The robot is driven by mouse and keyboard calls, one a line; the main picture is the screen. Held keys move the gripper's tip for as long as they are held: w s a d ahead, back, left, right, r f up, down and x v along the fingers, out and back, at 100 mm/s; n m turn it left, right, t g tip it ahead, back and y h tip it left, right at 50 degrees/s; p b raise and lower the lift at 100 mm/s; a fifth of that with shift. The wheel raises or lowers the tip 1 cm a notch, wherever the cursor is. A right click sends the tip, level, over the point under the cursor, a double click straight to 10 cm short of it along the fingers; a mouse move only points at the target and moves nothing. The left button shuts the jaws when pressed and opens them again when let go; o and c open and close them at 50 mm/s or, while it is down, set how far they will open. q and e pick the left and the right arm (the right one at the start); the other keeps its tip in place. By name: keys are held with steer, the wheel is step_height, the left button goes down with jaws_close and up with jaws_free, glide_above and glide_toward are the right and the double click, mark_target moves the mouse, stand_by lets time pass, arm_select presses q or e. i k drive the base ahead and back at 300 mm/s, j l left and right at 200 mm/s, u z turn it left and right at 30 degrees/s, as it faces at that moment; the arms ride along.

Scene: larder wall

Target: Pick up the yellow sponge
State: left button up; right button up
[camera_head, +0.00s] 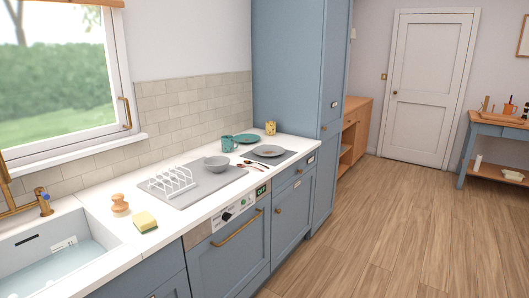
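The yellow sponge (145,221) lies flat on the white countertop, close to its front edge and just right of the sink. It has a yellow top and a darker green layer along its lower side. Nothing covers it. Neither of my grippers shows in the head view.
A wooden-handled brush (120,205) stands just left of the sponge. The sink (62,262) is at the left, with a brass tap (25,206). A grey mat (205,187) with a white rack (171,182) and grey bowl (217,163) lies to the right. The wooden floor (400,230) is clear.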

mark_target(144, 222)
steer(key=u, duration=1)
